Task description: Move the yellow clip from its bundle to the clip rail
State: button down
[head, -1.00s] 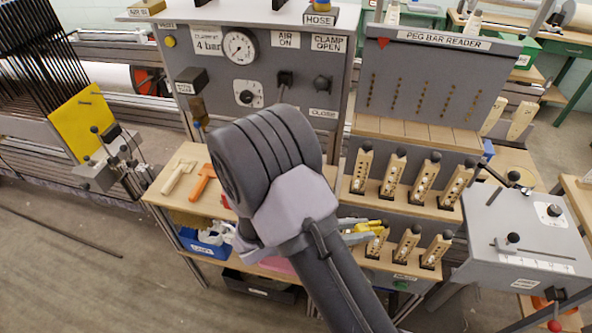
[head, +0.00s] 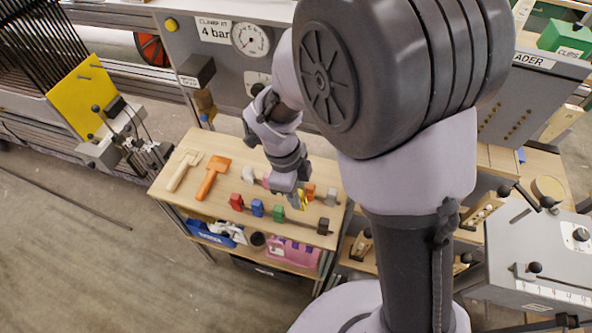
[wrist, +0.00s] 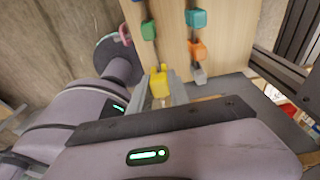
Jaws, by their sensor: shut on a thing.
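The yellow clip (head: 301,200) is in the jaws of my gripper (head: 297,194), over the right half of the wooden bench. The wrist view also shows the yellow clip (wrist: 158,83) between the two grey fingers (wrist: 161,95), which are shut on it. Coloured clips stand in two rows here: red (head: 237,202), blue (head: 257,207), green (head: 279,214) and a dark one (head: 323,226) in the front row. The yellow clip appears near the space between green and dark. I cannot tell whether it touches the rail. My arm hides much of the peg bundles.
Behind the yellow clip are an orange clip (head: 310,191) and a grey clip (head: 331,197). A cream tool (head: 184,171) and an orange tool (head: 212,177) lie on the bench's left. A pink bin (head: 291,255) sits on the shelf below. The gauge panel rises behind.

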jog(key=shift+f, duration=0.15)
jog(key=shift+s+f, duration=0.2)
jog(key=b, duration=0.5)
send_over(299, 221)
jog(key=f, duration=0.6)
jog(key=shift+a+f, duration=0.25)
jog(key=shift+f+b, duration=0.2)
jog(key=shift+b, duration=0.2)
jog(key=shift+w+r, duration=0.1)
jog(key=shift+f+b, duration=1.15)
jog(key=shift+b, duration=0.2)
jog(key=c, duration=1.1)
grip_release()
jog(key=shift+c, duration=0.2)
